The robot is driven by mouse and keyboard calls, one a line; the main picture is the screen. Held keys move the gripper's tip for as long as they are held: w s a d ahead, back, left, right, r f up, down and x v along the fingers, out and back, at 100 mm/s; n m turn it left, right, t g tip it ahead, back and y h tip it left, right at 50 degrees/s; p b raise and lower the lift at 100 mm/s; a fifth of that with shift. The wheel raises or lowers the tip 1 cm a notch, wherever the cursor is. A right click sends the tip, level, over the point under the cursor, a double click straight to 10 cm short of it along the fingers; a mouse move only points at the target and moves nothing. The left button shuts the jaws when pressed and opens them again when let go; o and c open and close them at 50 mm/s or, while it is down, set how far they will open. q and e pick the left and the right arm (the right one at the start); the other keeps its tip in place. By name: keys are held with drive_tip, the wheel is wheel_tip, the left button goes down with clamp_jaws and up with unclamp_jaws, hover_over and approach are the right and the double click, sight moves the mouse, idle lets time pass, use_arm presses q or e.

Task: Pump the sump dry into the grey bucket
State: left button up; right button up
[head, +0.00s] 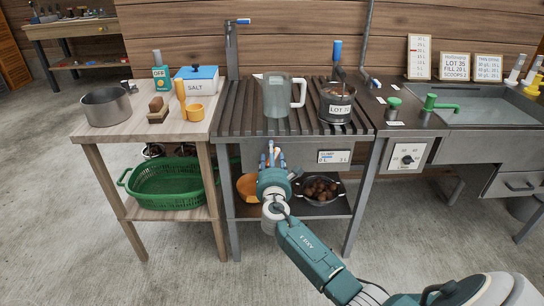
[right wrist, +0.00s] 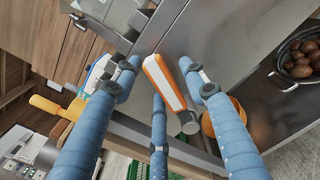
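My right gripper (head: 270,150) is at the front of the slatted bench, below its top edge. In the right wrist view its fingers (right wrist: 158,72) are spread around an orange-and-white handle (right wrist: 162,80) with a grey round end; I cannot tell whether they touch it. A gauge label marked in litres (head: 333,156) is on the bench's steel front, and the liquid inside is hidden. My left gripper is not in view.
A grey jug (head: 276,98) and a dark pot (head: 337,108) stand on the slatted top (head: 236,122). A bowl of chestnuts (head: 318,202) and an orange bowl (head: 246,187) sit on the lower shelf. Green taps (head: 430,104) are by the sink. The front floor is clear.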

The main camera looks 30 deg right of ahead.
drive_tip(key=shift+s+a, duration=0.15)
drive_tip(key=shift+s, duration=0.05)
drive_tip(key=v, duration=1.1)
drive_tip(key=shift+s, duration=0.3)
